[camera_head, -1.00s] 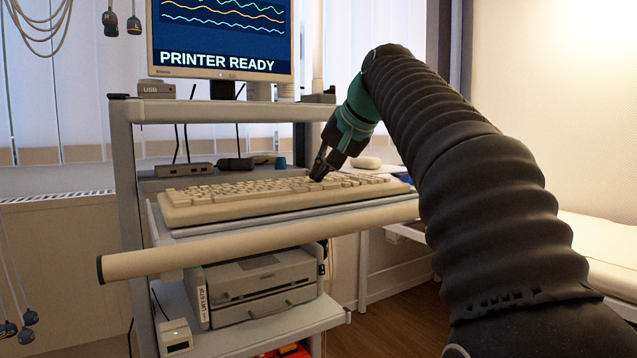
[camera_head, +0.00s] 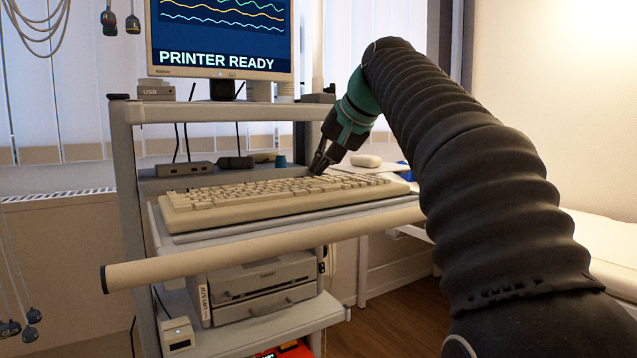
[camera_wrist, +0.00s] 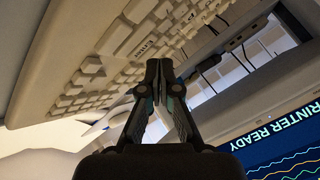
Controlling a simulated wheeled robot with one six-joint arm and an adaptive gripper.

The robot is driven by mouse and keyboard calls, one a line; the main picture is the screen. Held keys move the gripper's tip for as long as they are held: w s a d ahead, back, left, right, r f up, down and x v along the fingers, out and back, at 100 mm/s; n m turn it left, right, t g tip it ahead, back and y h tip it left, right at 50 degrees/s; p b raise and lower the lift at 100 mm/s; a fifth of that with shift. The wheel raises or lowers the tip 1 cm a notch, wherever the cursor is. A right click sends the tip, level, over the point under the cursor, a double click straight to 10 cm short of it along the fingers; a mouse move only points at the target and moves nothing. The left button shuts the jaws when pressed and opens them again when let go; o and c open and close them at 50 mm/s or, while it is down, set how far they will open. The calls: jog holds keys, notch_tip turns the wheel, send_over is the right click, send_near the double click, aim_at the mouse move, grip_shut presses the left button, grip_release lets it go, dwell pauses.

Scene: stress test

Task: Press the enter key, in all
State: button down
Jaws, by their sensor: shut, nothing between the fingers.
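The beige keyboard (camera_head: 255,202) lies on the cart's pull-out shelf. In the wrist view the keyboard (camera_wrist: 75,60) fills the upper left, and a wide key lettered like Enter (camera_wrist: 144,47) shows just left of my fingertips. My gripper (camera_head: 317,171) is at the keyboard's far edge, right of its middle, pointing down. Its fingers are together and empty, and they also show in the wrist view (camera_wrist: 160,68). I cannot tell whether the tips touch a key.
A white mouse (camera_head: 366,160) sits behind the keyboard's right end. A grey box (camera_head: 185,169) stands on the ledge behind the keyboard. A cart handle bar (camera_head: 260,246) runs along the front. A printer (camera_head: 262,287) sits on the shelf below.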

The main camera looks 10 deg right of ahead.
aim_at(321, 184)
jog(key=shift+r+p, duration=2.2)
jog(key=shift+r, duration=0.3)
